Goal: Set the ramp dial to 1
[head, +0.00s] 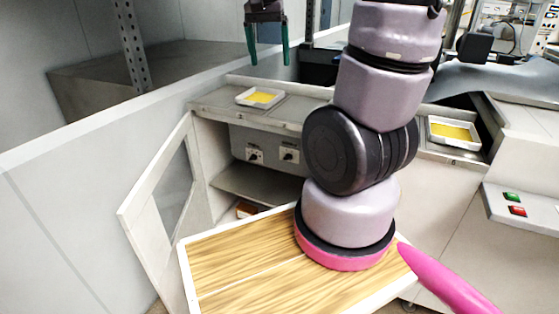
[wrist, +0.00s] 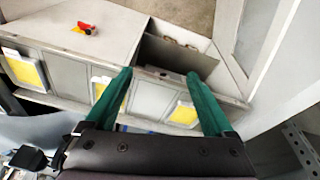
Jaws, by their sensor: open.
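Two dials, a left dial (head: 254,154) and a right dial (head: 289,155), sit side by side on a grey panel inside the open cabinet in the head view. Their labels and settings are too small to read, so I cannot tell which is the ramp dial. My gripper (head: 269,60) is open and empty, high above and behind the cabinet top in the picture, apart from the dials. In the wrist view my gripper's green fingers (wrist: 160,75) are spread wide with nothing between them. I cannot make out the dials there.
An open cabinet door (head: 158,190) with a window stands left of the opening. A wood-patterned board (head: 235,275) lies in front. White trays with yellow contents, left (head: 246,98) and right (head: 437,138), rest on the counter. Green (head: 511,197) and red (head: 517,211) buttons are at right.

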